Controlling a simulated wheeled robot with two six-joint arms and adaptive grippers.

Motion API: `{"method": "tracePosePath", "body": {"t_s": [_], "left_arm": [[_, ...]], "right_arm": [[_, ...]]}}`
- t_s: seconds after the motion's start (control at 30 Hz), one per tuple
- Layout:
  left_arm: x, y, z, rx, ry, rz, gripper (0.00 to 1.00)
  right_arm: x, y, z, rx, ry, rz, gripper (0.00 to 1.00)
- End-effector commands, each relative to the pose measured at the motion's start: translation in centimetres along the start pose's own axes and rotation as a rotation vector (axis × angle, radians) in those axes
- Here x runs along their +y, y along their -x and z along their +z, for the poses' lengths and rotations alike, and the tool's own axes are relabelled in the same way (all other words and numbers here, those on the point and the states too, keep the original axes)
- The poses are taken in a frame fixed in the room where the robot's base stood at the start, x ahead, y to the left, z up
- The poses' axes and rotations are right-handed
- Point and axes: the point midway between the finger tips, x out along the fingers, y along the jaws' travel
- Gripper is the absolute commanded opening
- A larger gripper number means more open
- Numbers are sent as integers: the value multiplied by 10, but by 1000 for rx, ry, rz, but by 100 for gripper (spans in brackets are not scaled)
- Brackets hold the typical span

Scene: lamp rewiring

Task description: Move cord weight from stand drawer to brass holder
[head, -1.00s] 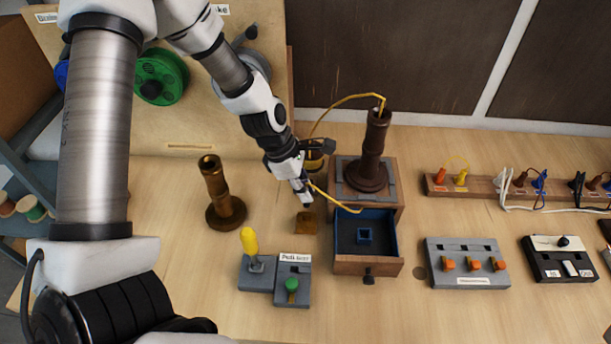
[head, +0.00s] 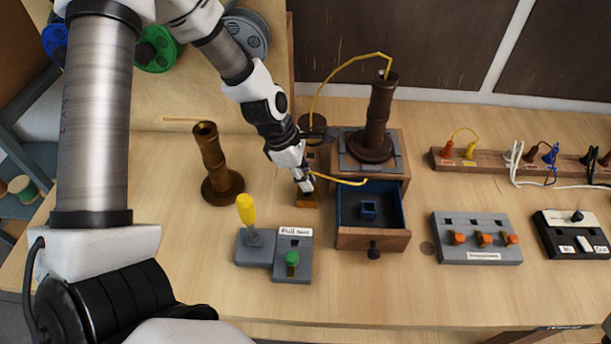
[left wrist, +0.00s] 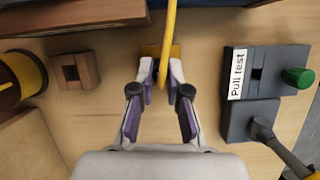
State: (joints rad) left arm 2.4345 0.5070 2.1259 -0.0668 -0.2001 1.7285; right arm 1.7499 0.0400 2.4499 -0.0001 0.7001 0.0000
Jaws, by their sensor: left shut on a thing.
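My left gripper (head: 304,184) is shut at the brass holder (head: 306,203), a small brass-coloured block on the table. In the left wrist view its fingertips (left wrist: 161,78) are close together over the holder (left wrist: 149,51). The yellow cord (head: 345,180) runs to between the fingers, also in the left wrist view (left wrist: 170,30). The cord weight at its end is mostly hidden by the fingers; I cannot tell whether it touches the holder. The stand drawer (head: 373,239) is open, with a small blue socket (head: 369,209) inside that looks empty. My right gripper is not in view.
The stand (head: 398,146) carries a dark lamp column (head: 380,115) right of my gripper. A brass column (head: 217,170) stands left. The pull test block (head: 292,262) with its green knob lies in front. A small wooden block with a hole (left wrist: 75,72) is close by.

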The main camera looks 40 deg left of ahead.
Motion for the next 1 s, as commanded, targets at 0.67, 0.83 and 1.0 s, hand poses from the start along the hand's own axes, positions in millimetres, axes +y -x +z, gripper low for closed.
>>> {"method": "tracePosePath", "body": {"t_s": [0.67, 0.83, 1.0], "left_arm": [[-1, 0, 1, 0, -1, 0, 0], [-1, 0, 1, 0, -1, 0, 0], [-1, 0, 1, 0, 0, 1, 0]], "right_arm": [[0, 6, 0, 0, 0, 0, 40], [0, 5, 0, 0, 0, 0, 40], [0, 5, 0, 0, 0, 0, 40]]}}
